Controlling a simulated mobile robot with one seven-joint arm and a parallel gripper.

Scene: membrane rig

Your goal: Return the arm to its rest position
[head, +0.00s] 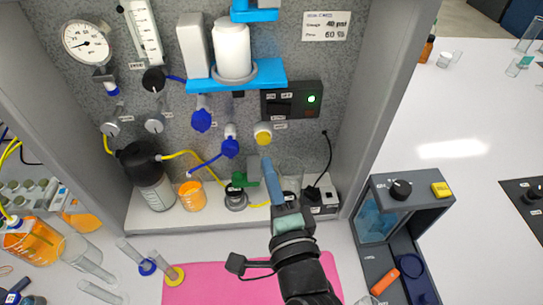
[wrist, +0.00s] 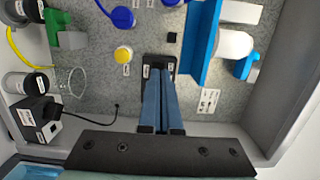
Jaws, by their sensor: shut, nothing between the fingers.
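The fingers are together and hold nothing. In the wrist view my gripper (wrist: 166,75) shows its two long fingers side by side, their tips overlapping the black switch box in the picture. In the head view the switch box (head: 292,99), with a lit green lamp, is above and right of the fingertips. A yellow knob (head: 263,133) is just above the tips. I cannot tell the exact gap to the panel.
A dark bottle (head: 152,182) and an orange beaker (head: 191,196) stand on the rig's ledge to the left. A green valve (head: 243,180) is close beside the fingers. A grey side wall (head: 381,80) bounds the right. A grey caddy (head: 407,205) stands on the bench beyond.

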